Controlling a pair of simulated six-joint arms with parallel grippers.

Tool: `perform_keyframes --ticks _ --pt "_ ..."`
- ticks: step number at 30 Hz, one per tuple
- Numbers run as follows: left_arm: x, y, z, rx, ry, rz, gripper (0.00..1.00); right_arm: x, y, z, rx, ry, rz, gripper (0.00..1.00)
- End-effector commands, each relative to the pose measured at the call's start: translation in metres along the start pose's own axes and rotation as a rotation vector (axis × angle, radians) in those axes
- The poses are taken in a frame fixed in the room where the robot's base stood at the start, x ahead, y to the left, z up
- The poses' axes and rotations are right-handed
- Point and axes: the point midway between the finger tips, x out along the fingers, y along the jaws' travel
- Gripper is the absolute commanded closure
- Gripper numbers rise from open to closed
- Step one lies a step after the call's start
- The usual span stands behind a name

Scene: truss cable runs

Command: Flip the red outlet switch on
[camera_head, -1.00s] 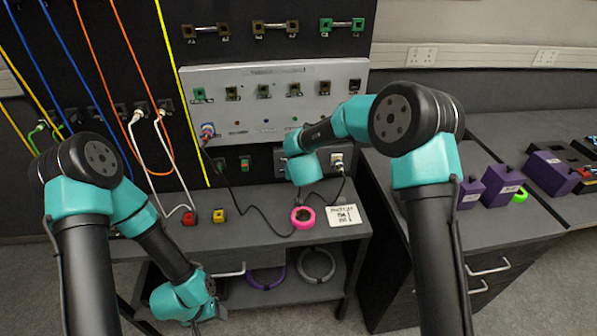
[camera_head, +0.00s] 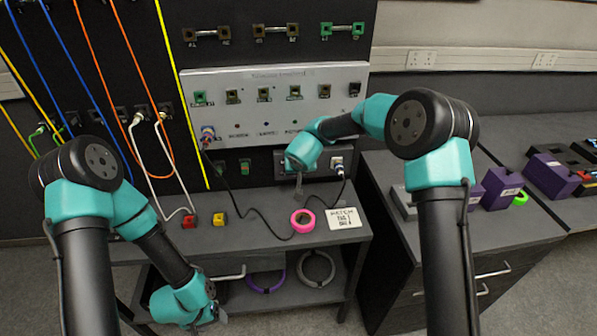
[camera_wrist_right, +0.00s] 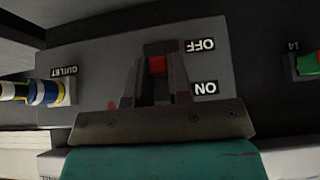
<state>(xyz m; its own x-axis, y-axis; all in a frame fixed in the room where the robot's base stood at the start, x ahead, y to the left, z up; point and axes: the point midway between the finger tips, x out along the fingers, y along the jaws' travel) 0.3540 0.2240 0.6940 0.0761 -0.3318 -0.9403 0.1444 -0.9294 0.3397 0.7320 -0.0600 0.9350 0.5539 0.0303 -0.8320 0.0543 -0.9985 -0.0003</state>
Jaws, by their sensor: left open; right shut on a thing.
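The red outlet switch (camera_wrist_right: 157,66) shows in the right wrist view between the two dark fingers of my right gripper (camera_wrist_right: 159,75), which is shut on it. The upside-down OFF label (camera_wrist_right: 200,45) is above the upside-down ON label (camera_wrist_right: 206,88), both right of the switch. I cannot tell which position the switch is in. In the head view, the switch is hidden behind my right gripper (camera_head: 299,186) at the outlet panel (camera_head: 280,158). My left gripper (camera_head: 217,314) is open and empty, low beside the bench's lower shelf.
A plug with a blue and yellow band (camera_wrist_right: 40,92) sits by the OUTLET label (camera_wrist_right: 64,71). Red (camera_head: 189,221) and yellow (camera_head: 219,218) blocks stand left.

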Motion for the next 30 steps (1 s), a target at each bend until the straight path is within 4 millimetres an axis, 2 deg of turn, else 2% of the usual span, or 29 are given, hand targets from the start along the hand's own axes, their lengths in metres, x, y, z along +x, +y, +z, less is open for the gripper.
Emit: perform_keyframes --ticks 20,21,28,30 --pt "0.0 0.0 0.0 0.0 0.0 0.0 0.39 -0.0005 0.0001 -0.0004 -0.001 -0.031 0.001 1.0" --pt "0.0 0.0 0.0 0.0 0.0 0.0 0.39 -0.0005 0.0001 -0.0004 -0.001 -0.031 0.001 0.78" --pt "0.0 0.0 0.0 0.0 0.0 0.0 0.39 -0.0005 0.0 -0.0005 0.0 -0.03 0.0 0.56" --pt "0.0 0.0 0.0 0.0 0.0 0.0 0.39 -0.0005 0.0 -0.0006 0.0 -0.03 0.0 0.55"
